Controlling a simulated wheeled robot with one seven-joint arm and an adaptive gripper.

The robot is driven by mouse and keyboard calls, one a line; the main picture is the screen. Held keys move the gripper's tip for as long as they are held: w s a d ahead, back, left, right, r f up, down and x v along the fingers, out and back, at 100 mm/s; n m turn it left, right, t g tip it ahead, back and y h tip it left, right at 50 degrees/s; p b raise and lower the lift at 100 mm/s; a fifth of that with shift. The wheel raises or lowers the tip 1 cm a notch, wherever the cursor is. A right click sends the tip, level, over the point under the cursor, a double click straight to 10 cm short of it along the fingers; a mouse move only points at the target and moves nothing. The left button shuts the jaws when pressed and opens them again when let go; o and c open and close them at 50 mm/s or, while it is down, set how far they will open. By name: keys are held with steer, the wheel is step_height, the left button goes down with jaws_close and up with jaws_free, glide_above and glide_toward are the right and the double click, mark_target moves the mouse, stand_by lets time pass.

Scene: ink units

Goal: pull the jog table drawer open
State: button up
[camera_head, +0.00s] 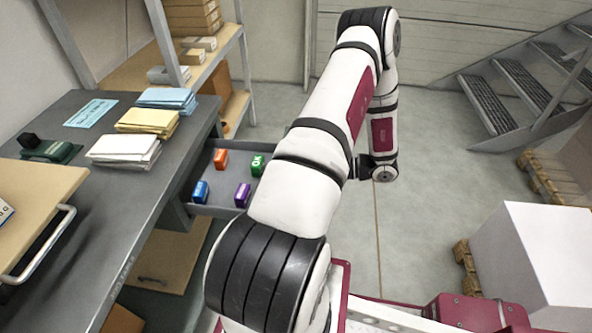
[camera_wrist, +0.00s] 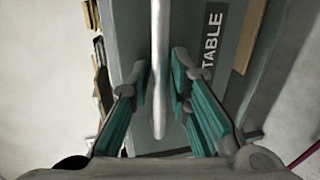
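The jog table drawer (camera_head: 225,210) stands out from the right side of the grey table in the head view. Its inside shows orange, green, blue and purple ink units. My arm hides its front end there. In the wrist view, a drawer front (camera_wrist: 187,25) carries a label ending in "TABLE" (camera_wrist: 212,40). A pale bar handle (camera_wrist: 160,75) runs down the middle of that view. My gripper (camera_wrist: 160,75) has a teal-padded finger close on each side of the handle and appears shut on it. My gripper is hidden behind my arm in the head view.
A shelf (camera_head: 130,68) stands behind. A white box (camera_head: 535,260) on a pallet stands right, metal stairs (camera_head: 520,90) behind. The middle floor is clear.

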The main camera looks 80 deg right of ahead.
steer(key=v, duration=1.2)
steer(key=shift+w+d, duration=0.1)
